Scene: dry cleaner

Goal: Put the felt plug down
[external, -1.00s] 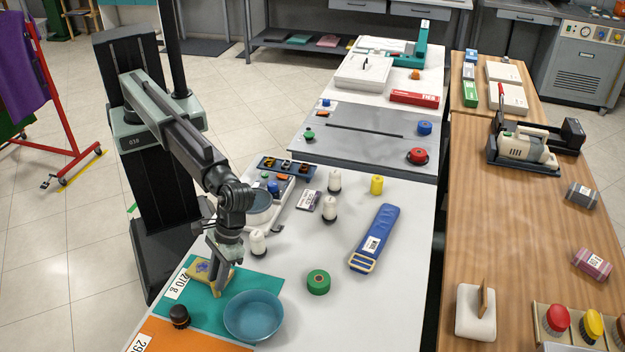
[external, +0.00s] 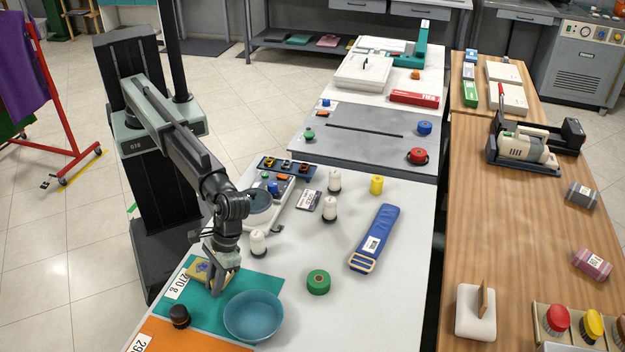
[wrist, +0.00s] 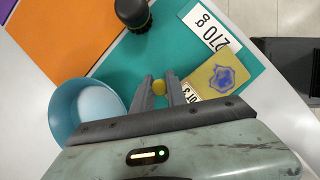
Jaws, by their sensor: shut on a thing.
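The felt plug (wrist: 158,88) is a small round yellow piece between the fingertips of my gripper (wrist: 161,87) in the wrist view. The gripper is shut on it. The plug is not distinguishable there. I cannot tell whether the plug touches the mat (wrist: 180,58).
The mat bears a 270 g label (wrist: 207,24). A dark round-topped object (external: 180,316) stands near the orange mat (external: 180,337). White thread spools (external: 258,242), a green roll (external: 318,281) and a blue strap (external: 375,237) occupy the white table. Bare white tabletop lies right of the bowl.

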